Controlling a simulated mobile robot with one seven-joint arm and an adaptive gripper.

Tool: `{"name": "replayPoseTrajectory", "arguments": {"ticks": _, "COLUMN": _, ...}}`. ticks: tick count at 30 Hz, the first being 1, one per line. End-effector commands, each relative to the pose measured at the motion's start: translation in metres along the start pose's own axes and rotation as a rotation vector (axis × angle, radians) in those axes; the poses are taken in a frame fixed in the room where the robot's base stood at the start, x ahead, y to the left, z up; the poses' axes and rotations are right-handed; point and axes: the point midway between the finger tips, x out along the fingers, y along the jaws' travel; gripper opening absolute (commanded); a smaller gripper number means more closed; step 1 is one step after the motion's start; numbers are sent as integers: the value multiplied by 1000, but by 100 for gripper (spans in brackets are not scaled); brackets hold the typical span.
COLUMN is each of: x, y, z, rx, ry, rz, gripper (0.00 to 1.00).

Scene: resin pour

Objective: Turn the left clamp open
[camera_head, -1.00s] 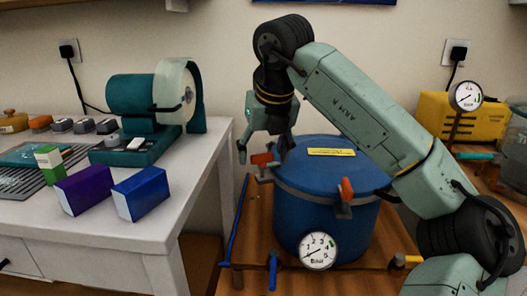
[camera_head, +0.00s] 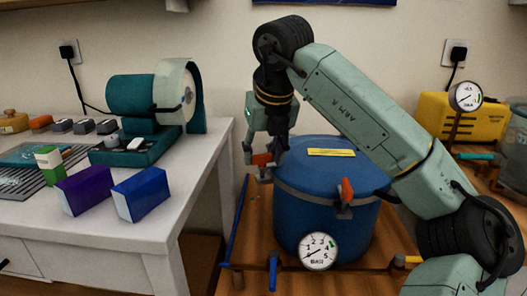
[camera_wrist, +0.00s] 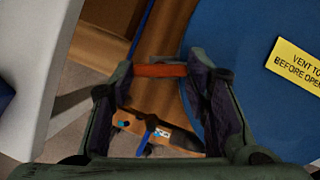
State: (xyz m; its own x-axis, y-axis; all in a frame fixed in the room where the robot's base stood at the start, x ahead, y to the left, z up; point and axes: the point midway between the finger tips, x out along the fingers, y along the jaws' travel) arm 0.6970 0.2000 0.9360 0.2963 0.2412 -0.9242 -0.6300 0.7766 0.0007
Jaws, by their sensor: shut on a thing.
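The blue pot (camera_head: 325,208) stands on a wooden bench, with a yellow label on its lid. The left clamp (camera_head: 262,160) has an orange handle at the pot's left rim. The handle also shows in the wrist view (camera_wrist: 160,71), lying crosswise between the two fingers. My gripper (camera_head: 264,150) is shut on this handle from above; the wrist view shows a finger at each end of it (camera_wrist: 162,88). A second clamp with an orange handle (camera_head: 346,190) is upright at the pot's front right. The lower part of the left clamp is partly hidden in the wrist view.
A dial gauge (camera_head: 317,251) is on the pot's front. Blue-handled pipework (camera_head: 272,270) runs in front of it. A white table (camera_head: 150,235) with purple and blue boxes is to the left. A yellow machine (camera_head: 431,112) stands behind, right of my arm.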

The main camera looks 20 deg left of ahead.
Motion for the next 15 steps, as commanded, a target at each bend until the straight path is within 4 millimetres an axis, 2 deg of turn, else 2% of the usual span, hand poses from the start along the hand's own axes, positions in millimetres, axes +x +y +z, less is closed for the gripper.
{"name": "replayPoseTrajectory", "arguments": {"ticks": 8, "x": -1, "y": -1, "z": 1, "rx": -32, "ry": -1, "rz": 14, "gripper": 15}}
{"name": "replayPoseTrajectory", "arguments": {"ticks": 15, "x": -3, "y": -2, "z": 2, "rx": -154, "ry": 0, "rz": 64, "gripper": 15}}
